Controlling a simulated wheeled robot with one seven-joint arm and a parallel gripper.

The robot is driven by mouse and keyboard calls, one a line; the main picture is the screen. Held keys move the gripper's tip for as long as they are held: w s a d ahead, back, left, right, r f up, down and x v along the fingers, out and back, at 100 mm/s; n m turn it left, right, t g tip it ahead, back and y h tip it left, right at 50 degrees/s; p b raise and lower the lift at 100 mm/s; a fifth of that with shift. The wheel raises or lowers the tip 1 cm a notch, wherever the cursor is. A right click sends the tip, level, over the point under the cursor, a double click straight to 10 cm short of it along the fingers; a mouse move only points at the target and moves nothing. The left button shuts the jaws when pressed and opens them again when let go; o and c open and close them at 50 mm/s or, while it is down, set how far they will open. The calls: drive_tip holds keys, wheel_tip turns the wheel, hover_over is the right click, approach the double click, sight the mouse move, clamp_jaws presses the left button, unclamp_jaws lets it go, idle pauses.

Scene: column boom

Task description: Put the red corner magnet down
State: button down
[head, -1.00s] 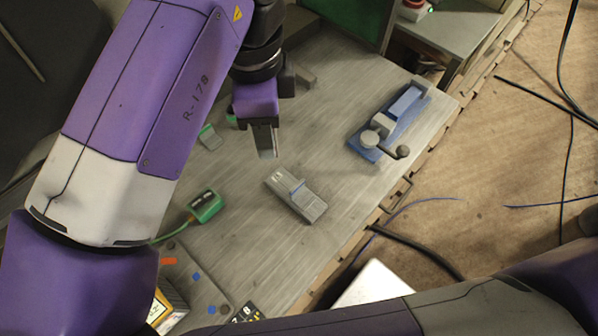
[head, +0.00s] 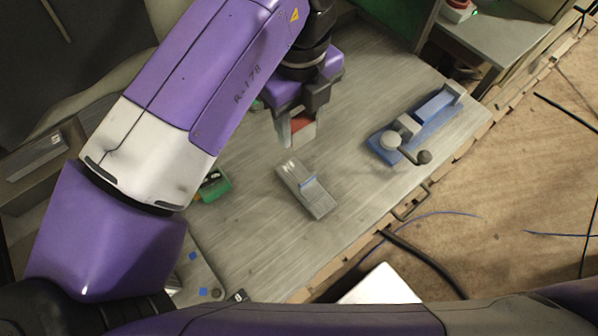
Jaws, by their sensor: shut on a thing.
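My gripper (head: 293,130) points down over the bench, just above and behind the grey vise-like block in the picture. It is shut on the red corner magnet (head: 300,123), of which only a small red patch shows between the fingers. The rest of the magnet is hidden by the fingers. I cannot tell whether the magnet touches the bench top (head: 355,200) or hangs a little above it.
A grey block with a blue strip (head: 306,188) lies close below the gripper. A blue vise (head: 415,125) with a crank stands at the right, near the bench edge. A green device (head: 214,187) is at the left, partly behind my arm. Bare bench lies between block and vise.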

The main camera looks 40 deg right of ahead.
sight(300, 139)
wheel_tip(300, 139, down, 16)
drive_tip(key=b, duration=1.2)
drive_tip(key=shift+f, duration=0.1)
drive_tip(key=shift+f, duration=0.1)
drive_tip(key=c, duration=0.8)
unclamp_jaws()
drive_tip(key=shift+o, duration=0.2)
wheel_tip(300, 139, up, 12)
drive_tip(key=shift+r+p, duration=0.2)
drive_tip(key=shift+p, duration=0.35)
drive_tip(key=shift+s, duration=0.1)
